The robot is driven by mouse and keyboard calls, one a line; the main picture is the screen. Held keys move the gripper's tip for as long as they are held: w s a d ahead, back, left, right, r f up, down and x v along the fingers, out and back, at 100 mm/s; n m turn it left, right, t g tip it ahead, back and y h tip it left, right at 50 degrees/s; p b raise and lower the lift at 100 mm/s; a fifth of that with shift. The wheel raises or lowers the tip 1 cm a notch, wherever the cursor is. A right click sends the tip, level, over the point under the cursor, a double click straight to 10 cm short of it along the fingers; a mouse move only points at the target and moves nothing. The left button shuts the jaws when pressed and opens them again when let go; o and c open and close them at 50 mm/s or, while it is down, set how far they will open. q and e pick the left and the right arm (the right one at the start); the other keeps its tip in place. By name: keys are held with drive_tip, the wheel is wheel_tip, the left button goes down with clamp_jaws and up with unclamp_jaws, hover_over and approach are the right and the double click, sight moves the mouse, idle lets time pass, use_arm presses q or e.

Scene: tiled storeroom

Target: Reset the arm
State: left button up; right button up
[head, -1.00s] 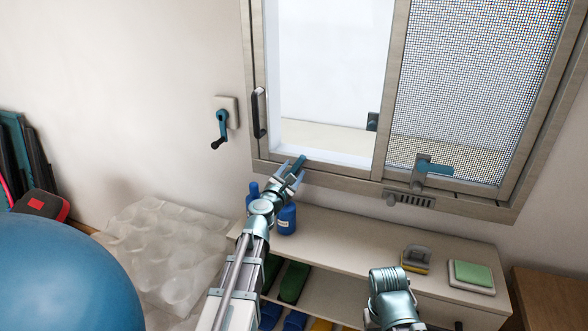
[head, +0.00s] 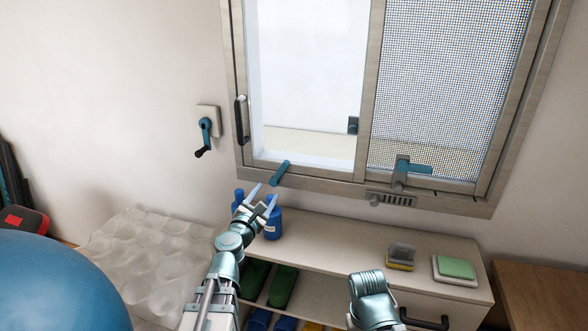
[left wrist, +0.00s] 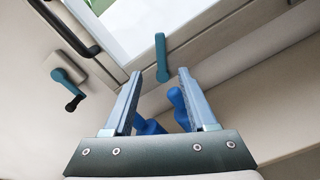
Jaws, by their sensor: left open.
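My left gripper (head: 262,197) is open and empty in the head view, in front of the window's lower left corner and above the low shelf. In the left wrist view its two fingers (left wrist: 156,85) stand apart with nothing between them. A teal window handle (head: 280,173) on the lower frame is just beyond the fingertips and apart from them; it also shows in the left wrist view (left wrist: 161,58). Part of my right arm shows at the bottom of the head view, but its fingers are not visible.
The window (head: 303,160) has a mesh screen (head: 455,80) on its right. A crank (head: 205,135) is on the wall. Blue bottles (head: 272,225), a yellow-grey sponge holder (head: 400,257) and a green sponge (head: 455,267) stand on the shelf (head: 340,238). A blue ball (head: 60,285) is at lower left.

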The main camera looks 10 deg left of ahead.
use_arm(q)
drive_tip(key=s+d+f+m+g+h+p, duration=0.1)
drive_tip(key=s+d+f+m+g+h, duration=0.15)
drive_tip(key=d+m, duration=0.45)
drive_tip(key=s+d+f+m+g+h+p, duration=0.1)
drive_tip(key=s+d+f+m+g+h, duration=0.2)
drive_tip(key=d+m, duration=0.4)
drive_tip(key=s+d+f+m+g+h+p, duration=0.1)
drive_tip(key=s+d+f+m+g+h, duration=0.25)
drive_tip(key=d, duration=0.55)
drive_tip(key=s+d+f+m+g+y+p, duration=0.2)
drive_tip(key=s+d+f+m+g+y, duration=0.25)
drive_tip(key=m, duration=0.45)
drive_tip(key=s+a+f+m+g+y, duration=0.1)
drive_tip(key=s+a+m+g+y, duration=0.1)
drive_tip(key=s, duration=0.4)
drive_tip(key=s+a+f+m+g+y+p, duration=0.1)
drive_tip(key=s+a+m+g+y, duration=0.2)
drive_tip(key=s+a+m+y, duration=0.2)
drive_tip(key=shift+s+a+f, duration=0.15)
drive_tip(key=shift+s+a, duration=0.2)
drive_tip(key=shift+s, duration=0.1)
